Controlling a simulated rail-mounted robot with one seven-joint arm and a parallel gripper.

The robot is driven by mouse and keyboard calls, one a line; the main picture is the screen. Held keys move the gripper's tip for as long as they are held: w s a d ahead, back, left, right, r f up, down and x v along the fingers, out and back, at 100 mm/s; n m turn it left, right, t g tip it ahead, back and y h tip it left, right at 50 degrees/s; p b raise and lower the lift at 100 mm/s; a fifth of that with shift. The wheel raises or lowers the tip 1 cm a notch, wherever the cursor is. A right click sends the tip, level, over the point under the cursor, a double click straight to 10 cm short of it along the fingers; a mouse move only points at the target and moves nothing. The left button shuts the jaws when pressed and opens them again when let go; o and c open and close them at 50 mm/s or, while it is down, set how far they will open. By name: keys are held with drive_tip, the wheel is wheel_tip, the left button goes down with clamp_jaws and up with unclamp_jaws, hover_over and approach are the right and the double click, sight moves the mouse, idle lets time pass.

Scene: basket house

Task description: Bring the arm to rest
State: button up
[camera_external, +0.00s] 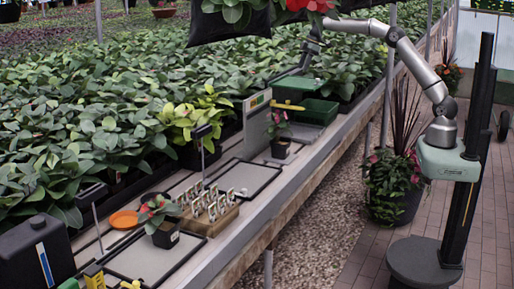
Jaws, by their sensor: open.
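My arm (418,68) rises from its mount on the dark column at the right and reaches left over the bench. Its wrist bends down beside the hanging planter. My gripper (299,73) is at the far end of the arm, low over the back of the bench near the green crate (318,112). It is small and dark here, and its fingers are hard to make out. It is open, and I see nothing held in it.
A potted plant (280,146) stands by a grey upright panel (256,125). Nearer are a wooden rack of labels (212,219), a red-flowered pot (164,238), an orange saucer (124,219) and grey trays (244,178). A hanging planter (225,27) is close to the wrist. The brick aisle is open.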

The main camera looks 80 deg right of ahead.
drive_tip(key=s+a+f+m+g+h, duration=0.1)
drive_tip(key=s+a+f, duration=0.1)
drive_tip(key=s+a, duration=0.6)
drive_tip(key=s+a+f+m+g+h, duration=0.15)
drive_tip(key=s+a, duration=0.35)
drive_tip(key=s, duration=0.5)
drive_tip(key=s+a+f+m, duration=0.1)
drive_tip(key=s+f, duration=0.3)
drive_tip(key=s, duration=0.8)
drive_tip(key=s+a+f+m, duration=0.2)
drive_tip(key=s+f, duration=0.3)
drive_tip(key=s, duration=0.8)
drive_tip(key=shift+s+a+g, duration=0.2)
drive_tip(key=shift+a+g, duration=0.15)
drive_tip(key=shift+a, duration=0.4)
drive_tip(key=shift+f, duration=0.1)
